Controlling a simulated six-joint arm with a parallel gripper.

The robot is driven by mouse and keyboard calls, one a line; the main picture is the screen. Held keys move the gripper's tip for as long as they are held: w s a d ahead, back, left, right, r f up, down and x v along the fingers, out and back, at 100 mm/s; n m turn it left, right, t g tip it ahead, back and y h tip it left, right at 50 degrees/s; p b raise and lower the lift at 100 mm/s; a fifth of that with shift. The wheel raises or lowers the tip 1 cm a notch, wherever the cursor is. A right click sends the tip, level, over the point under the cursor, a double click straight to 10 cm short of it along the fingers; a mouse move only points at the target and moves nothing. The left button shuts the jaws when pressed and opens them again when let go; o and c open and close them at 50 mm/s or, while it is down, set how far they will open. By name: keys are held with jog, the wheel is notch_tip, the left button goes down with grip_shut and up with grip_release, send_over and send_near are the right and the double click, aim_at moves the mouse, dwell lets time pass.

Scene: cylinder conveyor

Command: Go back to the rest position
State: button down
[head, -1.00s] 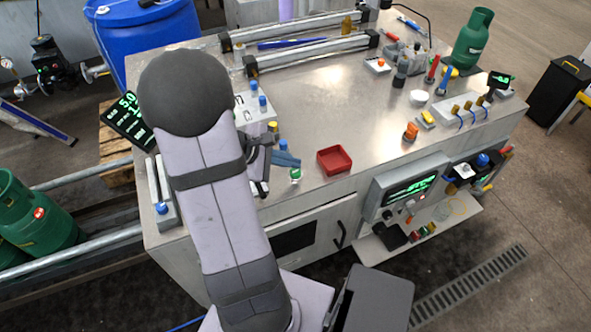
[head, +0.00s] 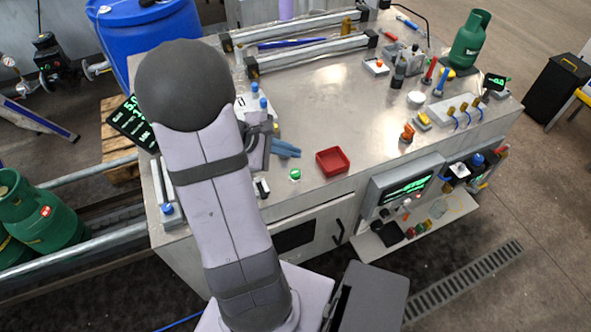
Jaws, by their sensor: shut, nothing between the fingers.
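My gripper (head: 275,130) is mostly hidden behind my own large grey and white arm, at the left part of the steel workbench (head: 320,110). Only a small dark part of it shows, close to the arm's wrist. It is shut, and nothing shows between its fingers. It is beside a blue item (head: 285,149) lying on the bench; I cannot tell the exact gap between them.
A red tray (head: 332,161) and a green button (head: 295,174) are near the front edge. Blue-capped parts (head: 259,96) stand behind the wrist. Conveyor rails (head: 310,54) run along the back. A green gas bottle (head: 469,40) stands at back right. The bench middle is clear.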

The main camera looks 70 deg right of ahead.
jog(key=w+a+f+m+t+y, duration=0.1)
jog(key=a+f+m+y, duration=0.2)
jog(key=a, duration=0.5)
jog(key=w+a+f+m+t+y, duration=0.1)
jog(key=a+f+m+y, duration=0.3)
jog(key=a, duration=0.5)
jog(key=w+a+r+n+t, duration=0.2)
jog(key=w+a, duration=0.3)
jog(key=a, duration=0.5)
jog(key=w+a+r+n+t, duration=0.1)
jog(key=w+a+r+n, duration=0.2)
jog(key=a, duration=0.8)
jog(key=shift+w+n+t, duration=0.4)
jog(key=shift+w, duration=0.75)
